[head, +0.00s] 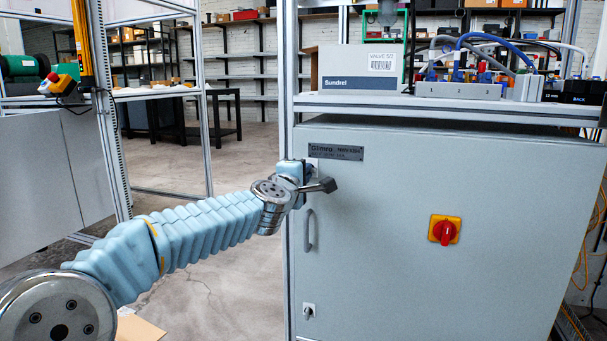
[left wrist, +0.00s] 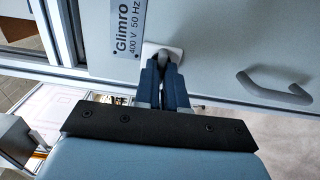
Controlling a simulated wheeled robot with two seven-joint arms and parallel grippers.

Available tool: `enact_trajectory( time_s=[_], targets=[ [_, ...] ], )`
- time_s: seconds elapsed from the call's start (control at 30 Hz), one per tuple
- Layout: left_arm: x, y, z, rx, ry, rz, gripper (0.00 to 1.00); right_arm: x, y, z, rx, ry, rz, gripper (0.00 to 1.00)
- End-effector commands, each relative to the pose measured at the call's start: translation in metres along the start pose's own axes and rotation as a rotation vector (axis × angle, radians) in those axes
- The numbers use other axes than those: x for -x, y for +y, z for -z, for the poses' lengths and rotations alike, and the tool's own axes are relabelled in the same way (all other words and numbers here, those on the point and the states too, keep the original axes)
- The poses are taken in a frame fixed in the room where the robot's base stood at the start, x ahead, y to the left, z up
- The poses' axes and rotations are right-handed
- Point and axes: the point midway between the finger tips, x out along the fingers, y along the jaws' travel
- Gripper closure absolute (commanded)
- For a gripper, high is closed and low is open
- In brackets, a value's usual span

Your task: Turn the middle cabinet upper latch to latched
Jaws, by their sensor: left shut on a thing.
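The middle cabinet (head: 385,230) is a pale grey-green box with its door closed. My left arm reaches from the lower left to the upper left of the door, just under the Glimro nameplate (head: 336,152). In the left wrist view, my left gripper (left wrist: 163,68) is shut on the upper latch (left wrist: 162,55), a small grey knob on a pale plate beside the nameplate. The fingers cover much of the latch, so I cannot tell its turn angle. The lower latch (head: 309,311) sits on a light plate near the door's lower left.
A grey door handle (head: 309,230) stands out just below my gripper. A red rotary switch (head: 444,231) on a yellow plate is right of it. The shelf above holds a Sundrel box (head: 360,70) and cabled connectors. Open floor (head: 225,290) lies left of the cabinet.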

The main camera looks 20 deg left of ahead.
Motion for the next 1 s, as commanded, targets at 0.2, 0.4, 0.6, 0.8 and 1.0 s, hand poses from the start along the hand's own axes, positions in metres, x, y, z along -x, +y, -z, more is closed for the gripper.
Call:
enact_trajectory(
  time_s=[0.2, 0.4, 0.6, 0.8, 1.0],
  targets=[
    [0.0, -0.001, 0.001, 0.002, 0.002, 0.001, 0.84, 0.0, 0.0, 0.0, 0.0, 0.0, 0.0, 0.38],
    [0.0, -0.001, 0.001, 0.001, 0.001, 0.001, 0.64, 0.0, 0.0, 0.0, 0.0, 0.0, 0.0, 0.38],
    [0.001, 0.0, 0.0, 0.0, 0.001, 0.0, 0.64, 0.0, 0.0, 0.0, 0.0, 0.0, 0.0, 0.38],
    [0.022, 0.0, 0.001, 0.0, 0.001, -0.001, 0.64, -0.003, 0.001, 0.0, 0.0, 0.0, 0.0, 0.38],
    [0.072, 0.001, 0.0, 0.0, 0.001, -0.002, 0.64, -0.005, 0.002, 0.0, 0.0, 0.001, 0.0, 0.38]
  ],
)
